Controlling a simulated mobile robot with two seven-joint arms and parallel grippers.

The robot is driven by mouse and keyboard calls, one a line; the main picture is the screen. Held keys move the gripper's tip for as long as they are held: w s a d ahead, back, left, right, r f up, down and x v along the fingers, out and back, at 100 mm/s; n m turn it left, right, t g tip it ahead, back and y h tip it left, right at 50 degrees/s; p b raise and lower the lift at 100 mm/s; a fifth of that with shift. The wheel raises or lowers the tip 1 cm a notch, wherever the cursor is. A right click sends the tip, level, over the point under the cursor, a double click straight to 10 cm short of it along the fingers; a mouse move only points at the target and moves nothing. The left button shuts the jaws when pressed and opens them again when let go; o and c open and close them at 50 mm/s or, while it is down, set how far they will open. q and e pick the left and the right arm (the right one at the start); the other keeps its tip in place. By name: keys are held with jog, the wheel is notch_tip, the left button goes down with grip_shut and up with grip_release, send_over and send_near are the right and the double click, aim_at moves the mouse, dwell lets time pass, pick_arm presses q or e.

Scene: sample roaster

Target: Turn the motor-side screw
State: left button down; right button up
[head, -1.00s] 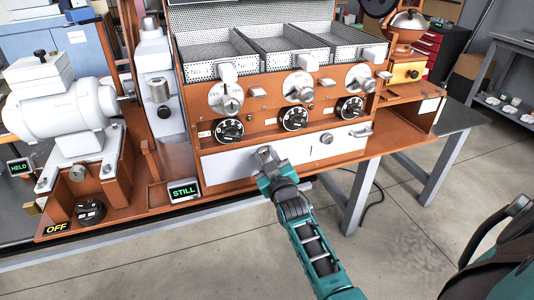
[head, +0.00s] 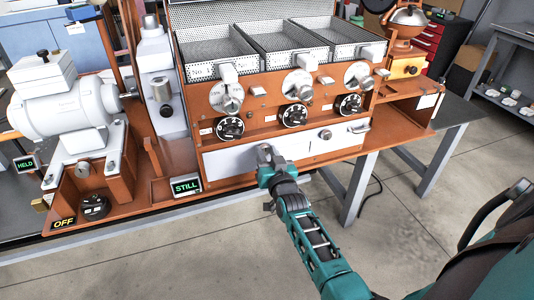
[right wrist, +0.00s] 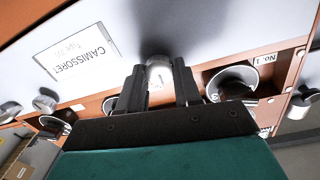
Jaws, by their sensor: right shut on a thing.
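The roaster's white front panel (head: 225,161) has two screws. The motor-side screw, a pale metal knob (right wrist: 159,73), is at the panel's left, on the side of the white motor (head: 65,110). My right gripper (head: 265,156) reaches it from the front and covers most of it in the head view. In the right wrist view my right gripper (right wrist: 158,88) has one dark finger on each side of the knob and is shut on it. The other screw (head: 325,134) sits bare at the panel's right. My left gripper is not in view.
Dials (head: 230,129) and levers (head: 226,97) line the roaster front above the panel. A sign reading STILL (head: 185,186) stands left of the panel, and one reading OFF (head: 63,223) near a black knob (head: 95,207). The floor in front is clear.

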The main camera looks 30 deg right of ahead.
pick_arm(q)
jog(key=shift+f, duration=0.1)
pick_arm(e)
jog(key=o, duration=1)
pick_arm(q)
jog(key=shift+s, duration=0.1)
pick_arm(e)
jog(key=shift+o, duration=0.2)
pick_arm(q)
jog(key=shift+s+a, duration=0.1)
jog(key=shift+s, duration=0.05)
pick_arm(e)
jog(key=shift+s, duration=0.15)
